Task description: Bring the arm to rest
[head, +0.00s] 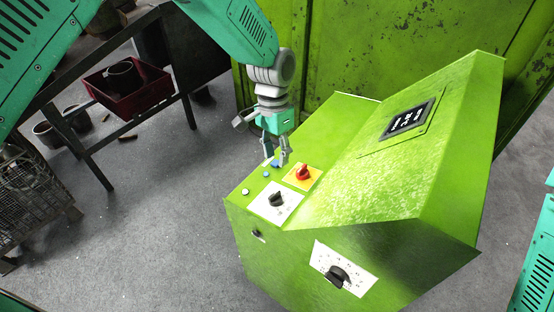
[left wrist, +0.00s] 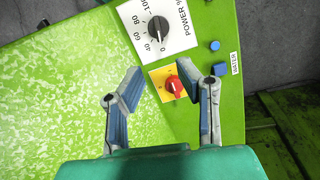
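My left arm comes in from the upper left of the head view. Its gripper (head: 279,160) is above the green control console (head: 375,195), close to the blue buttons and the red rotary switch (head: 303,173). In the left wrist view, the left gripper (left wrist: 154,88) has its two fingers spread apart with nothing between them. The red switch on its yellow plate (left wrist: 159,73) lies beyond the fingertips. Whether a finger touches the console cannot be told. My right gripper is not in view; only a teal arm part shows at the right edge of the head view.
The console has a black power dial (head: 277,199), a display (head: 407,119) and a front dial (head: 337,275). A green machine wall (head: 375,45) stands behind. A table frame with a red bin (head: 128,90) and a wire basket (head: 28,195) stand at left. Floor (head: 170,220) between is clear.

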